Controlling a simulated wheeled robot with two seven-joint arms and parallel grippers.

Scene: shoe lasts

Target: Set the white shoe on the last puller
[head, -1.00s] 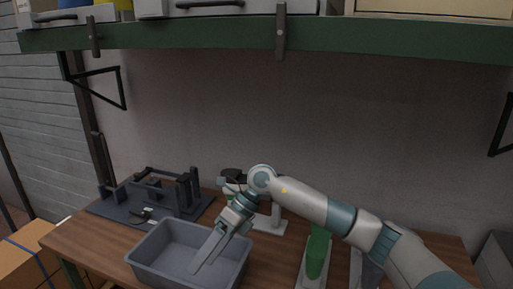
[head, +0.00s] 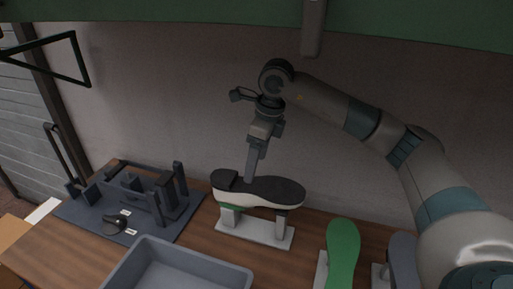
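The white shoe (head: 258,198) rests sole up on a light stand (head: 255,232) at the back of the bench. Its dark sole faces up, and a white band and some green show below. My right gripper (head: 250,177) comes down from above, with its tips at the sole between heel and forefoot. The fingers overlap in this view, so I cannot tell whether they touch the shoe or are open. A dark fixture with upright posts (head: 160,195), which looks like the last puller, stands on a blue-grey base at the left. My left gripper is not in view.
A grey bin (head: 185,270) sits at the front, between the fixture and the shoe stand. A green shoe form (head: 342,250) and a grey one (head: 403,262) stand to the right. A green shelf (head: 180,12) overhangs the bench. A small black object (head: 115,223) lies on the fixture's base.

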